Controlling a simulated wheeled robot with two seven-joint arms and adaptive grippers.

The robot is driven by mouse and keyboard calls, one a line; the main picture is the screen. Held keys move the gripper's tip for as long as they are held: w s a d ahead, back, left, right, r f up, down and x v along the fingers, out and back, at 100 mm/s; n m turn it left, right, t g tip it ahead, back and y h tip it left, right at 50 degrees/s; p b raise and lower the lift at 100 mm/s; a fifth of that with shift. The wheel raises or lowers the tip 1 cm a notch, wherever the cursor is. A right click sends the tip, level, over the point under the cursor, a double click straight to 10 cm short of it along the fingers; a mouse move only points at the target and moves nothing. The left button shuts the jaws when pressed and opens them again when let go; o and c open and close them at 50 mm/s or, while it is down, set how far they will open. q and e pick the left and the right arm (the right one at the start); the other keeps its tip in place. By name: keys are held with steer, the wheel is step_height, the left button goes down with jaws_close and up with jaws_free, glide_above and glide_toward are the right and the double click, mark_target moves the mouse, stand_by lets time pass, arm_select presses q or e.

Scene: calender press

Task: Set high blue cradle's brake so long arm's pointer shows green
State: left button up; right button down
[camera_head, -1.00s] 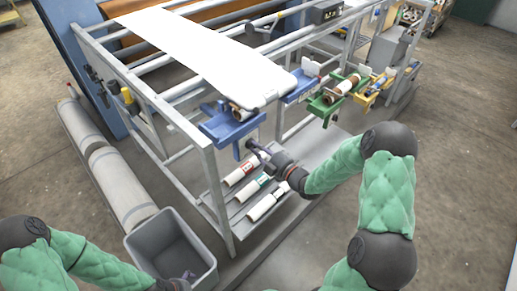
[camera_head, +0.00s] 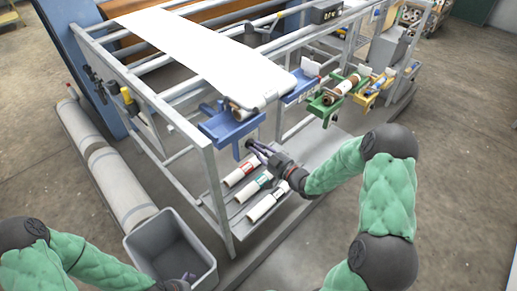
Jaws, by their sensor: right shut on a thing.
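A blue cradle (camera_head: 228,127) sits on the frame's near corner, under the end of a white sheet (camera_head: 215,62). A roll end (camera_head: 240,113) rests in it. A second blue cradle (camera_head: 302,91) is further right; I cannot tell their heights apart surely. My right gripper (camera_head: 256,149) is just below and right of the near blue cradle, shut on a small part there, apparently the brake's handle, which the fingers mostly hide. No pointer or green mark can be made out. My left gripper (camera_head: 187,279) is low by the grey bin, small and partly hidden.
Several white rolls (camera_head: 262,205) lie on the lower shelf under my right gripper. A green cradle (camera_head: 330,108) and a yellow cradle (camera_head: 372,92) stand further right. A grey bin (camera_head: 150,240) is at front left, beside long grey rolls (camera_head: 118,182). Floor at right is clear.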

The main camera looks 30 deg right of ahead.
steer(key=shift+m, duration=0.3)
steer(key=c, duration=1.2)
jaws_free()
steer(key=v, duration=1.2)
